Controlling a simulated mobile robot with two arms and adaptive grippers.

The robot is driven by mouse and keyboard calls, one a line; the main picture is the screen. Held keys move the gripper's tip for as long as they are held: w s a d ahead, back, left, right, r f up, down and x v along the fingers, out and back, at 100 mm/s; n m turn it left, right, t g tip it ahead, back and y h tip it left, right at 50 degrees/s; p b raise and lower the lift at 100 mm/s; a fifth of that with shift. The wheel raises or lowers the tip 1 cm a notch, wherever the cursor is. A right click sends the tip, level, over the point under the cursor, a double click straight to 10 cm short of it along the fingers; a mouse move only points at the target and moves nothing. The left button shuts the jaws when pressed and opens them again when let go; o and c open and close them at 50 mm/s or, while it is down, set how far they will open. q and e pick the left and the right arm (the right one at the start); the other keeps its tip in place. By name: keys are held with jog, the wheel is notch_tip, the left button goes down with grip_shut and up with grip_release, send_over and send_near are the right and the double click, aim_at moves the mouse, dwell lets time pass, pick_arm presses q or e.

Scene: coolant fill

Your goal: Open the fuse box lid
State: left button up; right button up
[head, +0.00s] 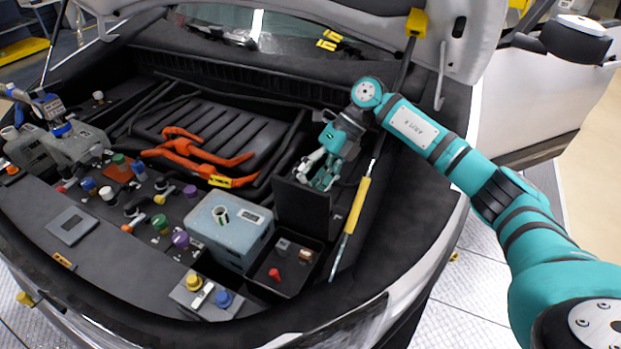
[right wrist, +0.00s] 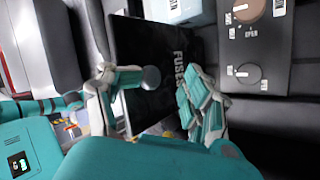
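The fuse box (head: 250,284) is a black open-topped bin at the front of the engine bay. A red piece and small blocks show inside it. Its dark lid (head: 301,208) stands raised, roughly upright, at the back edge of the box. In the right wrist view the lid (right wrist: 143,47) is a black panel with the word FUSES and a round grey knob. My right gripper (head: 322,172) is just behind and above the raised lid. In the right wrist view its fingers (right wrist: 165,92) are spread apart, with the lid beyond and partly between them. Contact is unclear.
A pale blue-grey box (head: 228,235) stands just left of the fuse box. A yellow-handled rod (head: 357,205) rises to its right. Orange cables (head: 190,150) cross the middle of the bay. A panel with yellow and blue knobs (head: 205,296) sits in front. The raised hood is overhead.

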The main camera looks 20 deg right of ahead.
jog(key=shift+d, duration=0.1)
jog(key=v, duration=1.2)
jog(key=shift+r, duration=0.1)
